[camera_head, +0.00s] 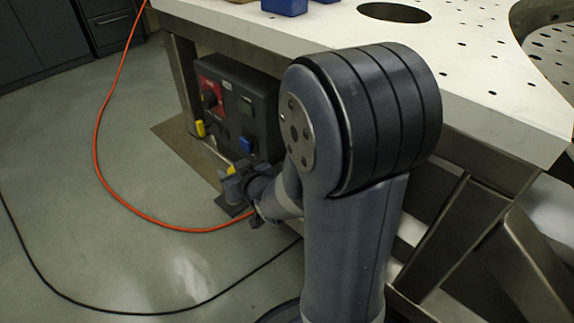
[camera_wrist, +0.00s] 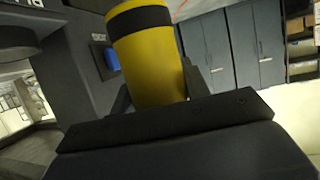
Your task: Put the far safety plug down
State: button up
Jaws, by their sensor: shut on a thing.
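My gripper (camera_head: 237,183) is low in front of the dark control box (camera_head: 246,98) under the white table, and is shut on a yellow safety plug (camera_head: 231,169). In the wrist view the plug (camera_wrist: 148,62) is a large yellow cylinder with a black band near its top, between the two fingers (camera_wrist: 157,92). The fingers hide its lower end. A second yellow plug (camera_head: 200,129) is at the lower left of the control box, apart from my gripper. I cannot tell how it is held there.
The box has a red panel with a knob (camera_head: 210,97) and a blue part (camera_head: 246,145), which also shows in the wrist view (camera_wrist: 112,60). The white perforated table (camera_head: 470,60) overhangs it. An orange cable (camera_head: 97,130) and a black cable (camera_head: 60,290) lie on the floor.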

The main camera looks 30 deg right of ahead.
jog(key=shift+w+d+f+b, duration=0.35)
jog(key=shift+w+d+f, duration=0.35)
jog(key=shift+d, duration=2.15)
jog(key=shift+w+d+f+b, duration=0.45)
jog(key=shift+w+d, duration=0.4)
jog(key=shift+d, duration=1.95)
jog(key=shift+w+d+f+b, duration=0.3)
jog(key=shift+w+d+f, duration=0.4)
jog(key=shift+d, duration=2.15)
jog(key=shift+w+r, duration=0.1)
jog(key=o, duration=1.1)
jog(key=shift+f, duration=0.2)
jog(key=shift+r, duration=0.15)
